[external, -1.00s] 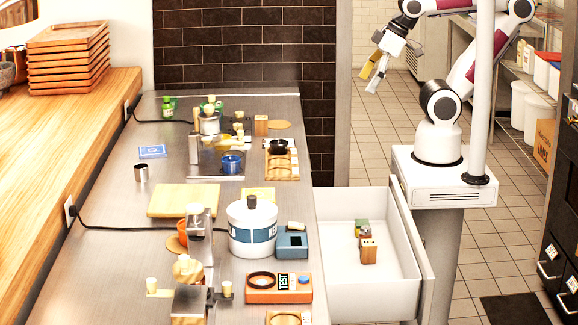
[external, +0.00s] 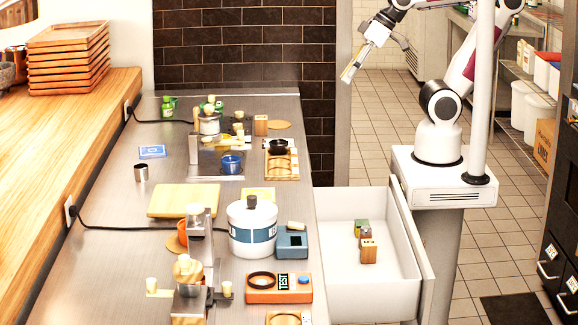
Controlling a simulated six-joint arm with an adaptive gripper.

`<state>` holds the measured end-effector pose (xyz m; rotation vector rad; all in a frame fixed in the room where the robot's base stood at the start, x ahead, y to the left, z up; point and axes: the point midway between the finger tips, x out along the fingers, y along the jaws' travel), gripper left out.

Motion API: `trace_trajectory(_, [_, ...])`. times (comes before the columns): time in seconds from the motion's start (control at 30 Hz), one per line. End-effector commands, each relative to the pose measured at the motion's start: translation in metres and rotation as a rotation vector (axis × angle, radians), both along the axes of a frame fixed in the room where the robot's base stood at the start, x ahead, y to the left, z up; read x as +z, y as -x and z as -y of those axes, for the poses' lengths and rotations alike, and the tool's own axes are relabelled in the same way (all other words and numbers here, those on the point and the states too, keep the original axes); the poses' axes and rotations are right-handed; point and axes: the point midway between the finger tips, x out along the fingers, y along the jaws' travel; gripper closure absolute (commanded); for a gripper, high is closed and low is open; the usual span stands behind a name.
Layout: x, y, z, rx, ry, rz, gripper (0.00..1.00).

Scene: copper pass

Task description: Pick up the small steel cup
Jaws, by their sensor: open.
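The small steel cup (external: 141,173) stands upright on the left part of the steel counter, between the blue card pack and the cutting board. Nothing touches it. My gripper (external: 347,78) is high in the air to the right of the counter, in front of the dark tile wall's right edge. It is open and empty, pointing down and to the left, far from the cup.
A cutting board (external: 184,200), a white tub (external: 252,231), a blue cup (external: 231,163) and an upright stand (external: 194,148) occupy the counter. An open drawer (external: 340,200) juts out at right. The counter around the steel cup is mostly clear.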

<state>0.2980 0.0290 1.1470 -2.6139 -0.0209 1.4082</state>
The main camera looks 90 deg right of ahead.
Motion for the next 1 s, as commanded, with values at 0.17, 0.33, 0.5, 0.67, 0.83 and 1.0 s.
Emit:
trace_trajectory(0.17, [0.025,-0.042,-0.022,-0.060,-0.122,0.058,0.52])
trace_trajectory(0.33, [0.049,-0.081,-0.041,-0.125,-0.244,0.108,0.52])
trace_trajectory(0.5, [0.073,-0.120,-0.059,-0.191,-0.367,0.154,0.52])
trace_trajectory(0.67, [0.094,-0.156,-0.074,-0.256,-0.485,0.190,0.52])
trace_trajectory(0.83, [0.114,-0.194,-0.090,-0.330,-0.613,0.223,0.52])
trace_trajectory(1.0, [0.133,-0.231,-0.103,-0.406,-0.739,0.251,0.52])
